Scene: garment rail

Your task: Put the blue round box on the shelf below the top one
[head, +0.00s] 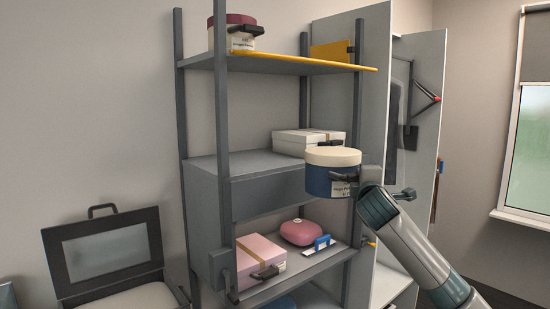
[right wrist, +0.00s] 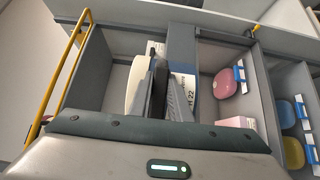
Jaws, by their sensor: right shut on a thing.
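The blue round box (head: 330,184) has a cream lid and a white label, and hangs upright in front of the rack's right side. My right gripper (head: 352,178) is shut on its dark handle. In the right wrist view the fingers of the gripper (right wrist: 164,98) are closed at the box, whose cream lid (right wrist: 137,82) shows left of them. The shelf below the top one (head: 258,161) is grey, and a white flat box (head: 308,142) stands at its right. The held box overlaps this shelf's right front in the head view. My left gripper is out of view.
The top shelf (head: 290,64) has a yellow front edge and holds a maroon-lidded round box (head: 232,35). A lower shelf holds a pink box (head: 261,262) and a pink rounded box (head: 305,232). The left part of the shelf below the top looks free. A rack post (head: 222,130) stands in front.

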